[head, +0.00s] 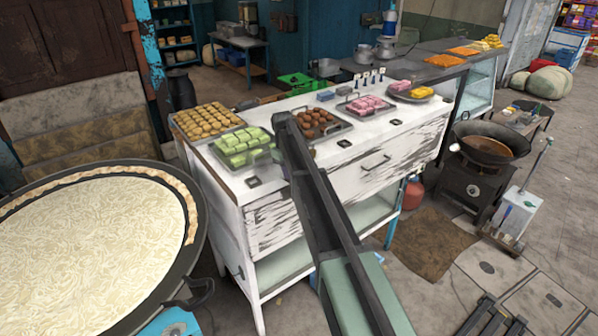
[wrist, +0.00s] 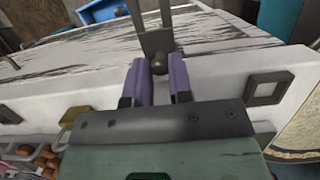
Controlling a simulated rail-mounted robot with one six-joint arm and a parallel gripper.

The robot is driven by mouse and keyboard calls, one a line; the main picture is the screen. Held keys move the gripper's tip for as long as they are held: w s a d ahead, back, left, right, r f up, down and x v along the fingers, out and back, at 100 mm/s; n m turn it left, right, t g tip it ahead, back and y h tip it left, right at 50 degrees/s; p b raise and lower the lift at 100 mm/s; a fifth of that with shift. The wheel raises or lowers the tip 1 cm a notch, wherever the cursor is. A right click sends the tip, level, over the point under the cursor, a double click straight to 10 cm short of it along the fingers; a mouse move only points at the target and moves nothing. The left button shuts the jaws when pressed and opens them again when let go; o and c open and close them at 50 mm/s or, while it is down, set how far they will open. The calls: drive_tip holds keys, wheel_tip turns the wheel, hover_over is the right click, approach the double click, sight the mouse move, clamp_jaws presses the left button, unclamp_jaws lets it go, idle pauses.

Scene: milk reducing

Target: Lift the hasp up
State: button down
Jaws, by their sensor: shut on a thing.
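In the wrist view, my gripper (wrist: 160,70) has two purple fingers. They are closed around a small dark rounded metal piece. This piece appears to be part of the grey metal hasp (wrist: 155,40), whose prongs extend past the fingertips over the worn white wood. The fingers and the gripper body hide the hasp's lower part and any hinge. In the head view, my arm crosses the front of the white counter (head: 370,165), and neither gripper nor hasp can be made out there.
A square metal loop (wrist: 268,88) lies right of my fingers, and a brass-coloured piece (wrist: 74,116) lies left. Trays of green sweets (head: 240,146) and brown balls (head: 318,122) stand on the counter near my arm. A wide pan (head: 95,250) stands at the left.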

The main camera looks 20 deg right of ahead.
drive_tip(key=shift+g, duration=0.3)
drive_tip(key=c, duration=1)
unclamp_jaws()
drive_tip(key=p+v, duration=1)
drive_tip(key=shift+w+a+r, duration=0.15)
drive_tip(key=shift+r, duration=0.25)
